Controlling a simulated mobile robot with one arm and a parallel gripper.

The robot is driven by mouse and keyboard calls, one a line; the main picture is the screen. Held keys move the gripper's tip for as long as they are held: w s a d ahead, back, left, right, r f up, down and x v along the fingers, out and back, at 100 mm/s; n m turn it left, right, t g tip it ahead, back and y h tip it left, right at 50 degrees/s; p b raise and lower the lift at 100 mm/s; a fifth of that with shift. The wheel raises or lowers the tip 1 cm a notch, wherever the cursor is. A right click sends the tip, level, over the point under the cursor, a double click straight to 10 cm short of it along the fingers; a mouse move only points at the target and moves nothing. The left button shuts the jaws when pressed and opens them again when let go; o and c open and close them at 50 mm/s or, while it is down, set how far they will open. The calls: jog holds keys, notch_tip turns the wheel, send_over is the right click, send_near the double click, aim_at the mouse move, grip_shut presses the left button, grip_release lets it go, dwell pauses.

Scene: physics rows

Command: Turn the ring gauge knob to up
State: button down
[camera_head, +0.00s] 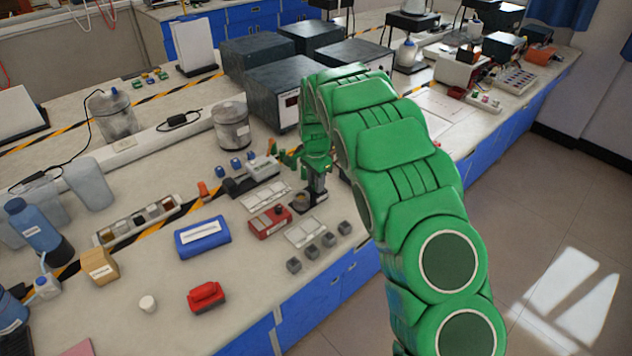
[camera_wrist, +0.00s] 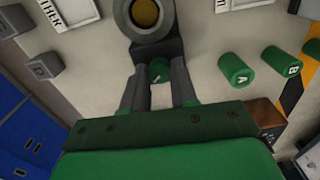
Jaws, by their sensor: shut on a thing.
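The ring gauge is a dark grey body with a round ring and a yellow-brown centre (camera_wrist: 145,13) at the top of the wrist view. Its small green knob (camera_wrist: 158,70) carries a white mark and sits on the side facing me. My gripper (camera_wrist: 161,76) has its two grey fingers on either side of the knob and is shut on it. The mark's exact direction is hard to read. In the head view the gauge (camera_head: 300,203) is small and partly hidden by my gripper (camera_head: 313,190), and the knob cannot be made out.
A grey block (camera_wrist: 42,67) is at left. In the head view, a red box (camera_head: 270,221), white cards (camera_head: 305,232) and several grey cubes (camera_head: 328,240) lie close by. Dark instrument boxes (camera_head: 272,92) stand behind.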

jog(key=c, duration=0.9)
grip_release()
jog(key=shift+r, duration=0.1)
notch_tip(320, 180, up, 8)
jog(key=shift+f, duration=0.2)
